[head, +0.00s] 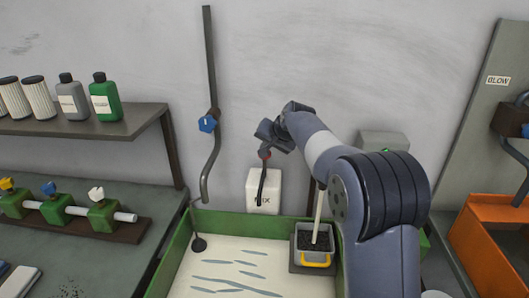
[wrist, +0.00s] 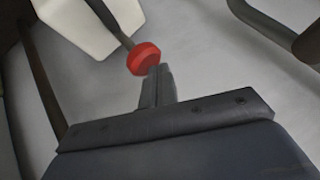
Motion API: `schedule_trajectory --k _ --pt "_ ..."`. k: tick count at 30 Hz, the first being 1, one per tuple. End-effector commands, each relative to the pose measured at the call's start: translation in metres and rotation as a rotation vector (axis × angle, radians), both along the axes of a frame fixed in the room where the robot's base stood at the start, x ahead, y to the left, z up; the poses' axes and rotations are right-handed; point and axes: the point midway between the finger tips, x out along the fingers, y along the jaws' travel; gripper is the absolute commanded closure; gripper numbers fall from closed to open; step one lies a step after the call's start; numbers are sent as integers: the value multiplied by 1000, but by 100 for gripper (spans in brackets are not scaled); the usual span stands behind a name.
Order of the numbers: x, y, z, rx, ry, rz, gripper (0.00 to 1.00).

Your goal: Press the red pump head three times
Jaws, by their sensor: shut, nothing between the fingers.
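The red pump head (wrist: 142,58) shows in the wrist view as a round red knob with a dark tube running from it. In the head view only a small red part (head: 265,155) shows below my gripper. My gripper (head: 266,148) is above it with its fingers pointing down. In the wrist view the fingertips (wrist: 160,70) are together and empty, right at the knob's edge; I cannot tell if they touch it.
A green-rimmed tray (head: 230,268) with pale liquid lies below. A grey bin (head: 300,240) with black grains stands at its right. A pipe with a blue valve handle (head: 207,124) runs down the wall to the left. A shelf (head: 90,122) holds bottles and filters.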

Motion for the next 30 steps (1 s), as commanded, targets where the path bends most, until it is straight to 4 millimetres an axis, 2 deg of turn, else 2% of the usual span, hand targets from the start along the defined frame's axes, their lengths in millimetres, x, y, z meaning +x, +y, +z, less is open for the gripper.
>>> schedule_trajectory --k 30 --pt "0 0 -15 -1 4 0 100"
